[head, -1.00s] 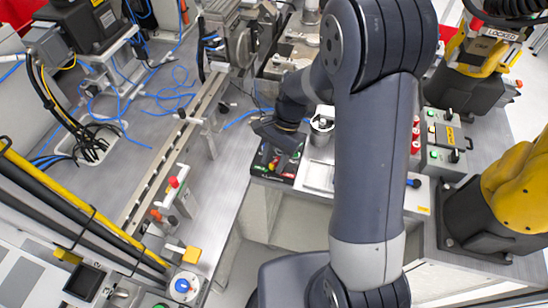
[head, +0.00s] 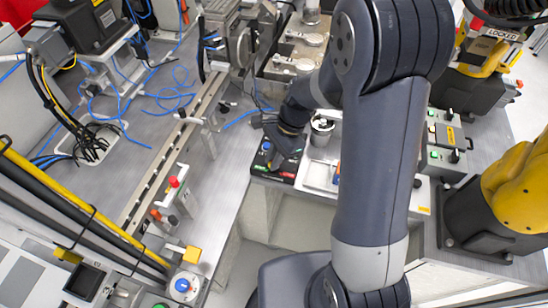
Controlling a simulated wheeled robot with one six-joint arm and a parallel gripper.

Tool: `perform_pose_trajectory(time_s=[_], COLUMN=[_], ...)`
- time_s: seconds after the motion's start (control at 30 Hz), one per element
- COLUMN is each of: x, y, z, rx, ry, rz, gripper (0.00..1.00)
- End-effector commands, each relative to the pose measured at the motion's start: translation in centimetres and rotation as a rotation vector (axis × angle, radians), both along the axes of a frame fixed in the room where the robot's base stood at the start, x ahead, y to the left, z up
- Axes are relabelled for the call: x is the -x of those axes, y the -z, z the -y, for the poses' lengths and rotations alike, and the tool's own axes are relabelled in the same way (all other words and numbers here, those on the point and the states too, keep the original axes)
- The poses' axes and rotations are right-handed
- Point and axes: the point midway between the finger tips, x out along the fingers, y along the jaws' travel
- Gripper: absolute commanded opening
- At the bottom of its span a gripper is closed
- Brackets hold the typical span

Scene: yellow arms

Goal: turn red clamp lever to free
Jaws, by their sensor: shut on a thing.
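My gripper (head: 281,146) is low over a small black panel (head: 287,178) on the bench's near edge, left of my arm. Its jaws are shut on what looks like the red clamp lever, mostly hidden by the jaws. Green and red marks show on the panel. The lever's exact angle cannot be told from this view.
A metal canister (head: 321,128) and a white tray (head: 321,176) stand close right of the gripper. A rail fixture with a red-topped knob (head: 174,182) is at left. A yellow robot arm (head: 515,185) is at far right. Blue cables lie on the back-left bench.

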Motion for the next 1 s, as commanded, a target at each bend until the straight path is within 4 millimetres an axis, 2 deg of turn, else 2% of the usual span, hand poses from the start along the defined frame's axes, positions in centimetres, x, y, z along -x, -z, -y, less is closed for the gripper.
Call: perform_pose_trajectory(time_s=[0.13, 0.4, 0.43, 0.67, 1.0], x=[-0.07, -0.10, -0.10, -0.07, -0.19], y=[-0.05, -0.05, -0.05, -0.03, -0.51], z=[0.01, -0.01, -0.01, -0.01, 0.16], rx=[0.000, 0.000, -0.001, 0.000, -0.001], ry=[0.070, 0.075, 0.075, 0.074, 0.073], rz=[0.002, 0.002, 0.001, 0.001, 0.002], gripper=[0.00, 0.00, 0.14, 0.33, 0.35])
